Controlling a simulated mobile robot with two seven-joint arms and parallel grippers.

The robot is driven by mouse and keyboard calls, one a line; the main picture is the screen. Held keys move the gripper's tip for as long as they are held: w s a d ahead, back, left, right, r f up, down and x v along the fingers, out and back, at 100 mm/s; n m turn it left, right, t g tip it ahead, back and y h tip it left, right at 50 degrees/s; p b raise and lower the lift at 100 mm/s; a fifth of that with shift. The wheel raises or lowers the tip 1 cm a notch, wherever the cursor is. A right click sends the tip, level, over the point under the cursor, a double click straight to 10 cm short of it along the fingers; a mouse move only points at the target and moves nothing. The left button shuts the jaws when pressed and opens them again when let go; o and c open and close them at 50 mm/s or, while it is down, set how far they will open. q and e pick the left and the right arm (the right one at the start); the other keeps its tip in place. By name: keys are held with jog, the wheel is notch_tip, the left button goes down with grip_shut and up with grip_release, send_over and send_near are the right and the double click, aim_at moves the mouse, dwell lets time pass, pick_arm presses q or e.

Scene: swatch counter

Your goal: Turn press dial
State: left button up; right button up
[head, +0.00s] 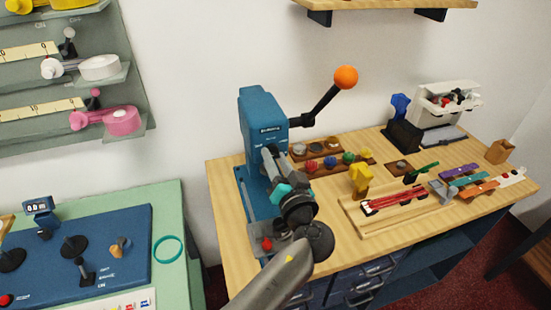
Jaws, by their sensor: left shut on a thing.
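The blue press (252,115) stands at the left end of the wooden counter. It has a side lever with an orange ball (346,78) pointing up and right. My left gripper (268,157) reaches up from below to the front of the press, below its label. Its fingers are shut on the press dial, which the fingers and wrist hide almost wholly, so its setting cannot be read. A red knob (267,243) shows low at the press base. My right gripper is not in view.
The wooden counter (231,190) also holds racks with coloured knobs (349,158), a yellow clamp (360,178), a slotted tray (376,225) and a white machine (440,102). A green table with a blue control panel (120,225) stands at left, and a teal ring (168,249) lies there.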

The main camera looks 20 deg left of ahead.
pick_arm(q)
grip_shut()
jog(key=m, duration=0.3)
jog(key=shift+r, duration=0.1)
jog(key=m, duration=0.2)
jog(key=shift+m+p, duration=0.4)
jog(key=m+p, duration=0.2)
jog(key=m, duration=0.3)
jog(key=shift+r, duration=0.15)
jog(key=m+p, duration=0.3)
jog(key=m, duration=0.3)
jog(key=shift+r+m, duration=0.1)
jog(key=shift+m, duration=0.3)
jog(key=m+p, duration=0.1)
jog(key=m, duration=0.2)
jog(key=shift+p, duration=0.35)
jog(key=shift+m+p, duration=0.65)
jog(key=shift+m, duration=0.95)
